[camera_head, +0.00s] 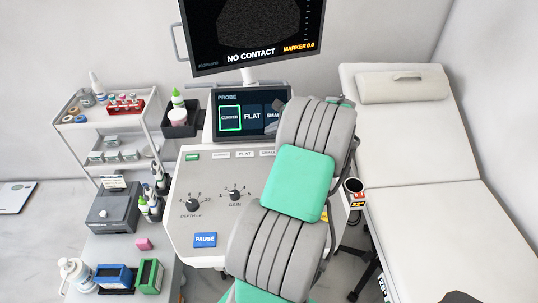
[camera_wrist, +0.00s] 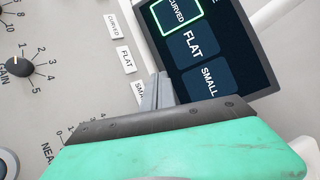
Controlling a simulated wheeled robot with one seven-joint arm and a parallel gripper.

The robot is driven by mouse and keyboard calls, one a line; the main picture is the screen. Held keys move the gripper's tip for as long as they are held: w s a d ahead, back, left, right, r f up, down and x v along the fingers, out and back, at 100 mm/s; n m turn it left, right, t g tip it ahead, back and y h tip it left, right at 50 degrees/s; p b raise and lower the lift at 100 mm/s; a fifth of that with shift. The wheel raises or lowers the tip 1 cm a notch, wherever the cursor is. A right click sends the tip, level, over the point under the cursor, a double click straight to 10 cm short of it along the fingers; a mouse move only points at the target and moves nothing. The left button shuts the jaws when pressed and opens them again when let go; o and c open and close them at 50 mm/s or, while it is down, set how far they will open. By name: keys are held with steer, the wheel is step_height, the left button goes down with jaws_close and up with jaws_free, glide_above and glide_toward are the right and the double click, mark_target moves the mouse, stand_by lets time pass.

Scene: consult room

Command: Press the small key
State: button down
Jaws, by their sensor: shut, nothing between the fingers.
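The touch panel (camera_head: 245,135) under the monitor has dark keys marked CURVED, FLAT and SMALL. The SMALL key (camera_head: 271,113) is at its right, partly hidden by my arm in the head view. The CURVED key (camera_head: 230,118) has a bright green outline. In the wrist view the SMALL key (camera_wrist: 206,80) shows plainly below the FLAT key (camera_wrist: 192,42). My gripper (camera_wrist: 160,76) is shut and empty, its fingertips just left of the SMALL key near the panel's edge. I cannot tell whether they touch the panel.
White labels, including a FLAT label (camera_wrist: 125,59), lie along the console beside the panel. The monitor (camera_head: 250,35) above reads NO CONTACT. A black holder (camera_head: 181,119) with bottles is left of the panel. The exam couch (camera_head: 415,145) stands right.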

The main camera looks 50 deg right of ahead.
steer(key=b, duration=0.5)
glide_above(271, 154)
step_height(271, 154, down, 6)
steer(key=shift+w+r, duration=0.1)
steer(key=shift+r, duration=0.05)
steer(key=shift+f, duration=0.85)
steer(key=shift+f, duration=0.1)
stand_by(0.6)
steer(key=shift+f, duration=0.3)
steer(key=shift+f, duration=0.5)
stand_by(0.7)
steer(key=shift+r+p, duration=0.9)
step_height(271, 154, up, 5)
steer(key=p, duration=0.4)
